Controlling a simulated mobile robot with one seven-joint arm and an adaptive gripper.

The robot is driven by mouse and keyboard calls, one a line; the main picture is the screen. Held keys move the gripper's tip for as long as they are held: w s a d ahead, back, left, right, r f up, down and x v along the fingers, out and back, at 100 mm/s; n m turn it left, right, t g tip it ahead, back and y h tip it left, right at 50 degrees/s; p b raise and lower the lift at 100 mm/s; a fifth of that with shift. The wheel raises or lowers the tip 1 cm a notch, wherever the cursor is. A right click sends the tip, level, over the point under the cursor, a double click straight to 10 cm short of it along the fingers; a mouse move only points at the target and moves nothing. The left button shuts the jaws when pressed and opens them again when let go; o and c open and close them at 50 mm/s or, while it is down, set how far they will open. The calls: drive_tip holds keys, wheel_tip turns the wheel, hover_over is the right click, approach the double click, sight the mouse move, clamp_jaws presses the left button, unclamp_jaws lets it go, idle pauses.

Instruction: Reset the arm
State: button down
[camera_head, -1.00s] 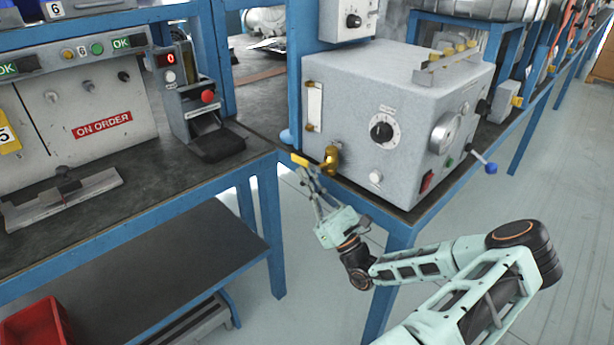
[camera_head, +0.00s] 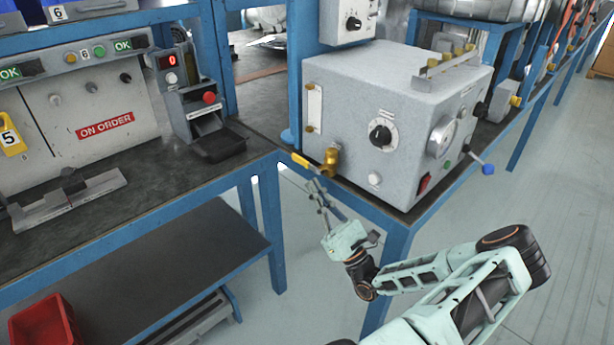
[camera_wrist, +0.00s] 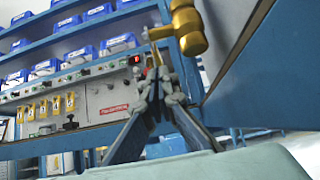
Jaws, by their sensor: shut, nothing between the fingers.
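My gripper (camera_head: 313,190) is shut and empty in the head view, in front of the blue bench corner. Its fingers point up and left, just below the brass valve (camera_head: 331,160) with a yellow lever (camera_head: 300,160). A small gap appears to lie between the fingertips and the valve. In the wrist view my gripper (camera_wrist: 157,85) shows in the middle with its fingers together, and the brass valve (camera_wrist: 187,28) is above and to the right of the tips. My arm reaches in from the lower right.
The grey blower box (camera_head: 350,100) stands on the right bench with a dial, a gauge and a blue-knobbed lever (camera_head: 488,169). A red bin (camera_head: 45,325) is lower left. Open floor (camera_head: 510,210) lies to the right.

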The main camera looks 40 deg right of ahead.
drive_tip(key=v, duration=0.7)
drive_tip(key=shift+s+f, duration=0.15)
drive_tip(key=shift+f, duration=0.2)
drive_tip(key=shift+y, duration=0.3)
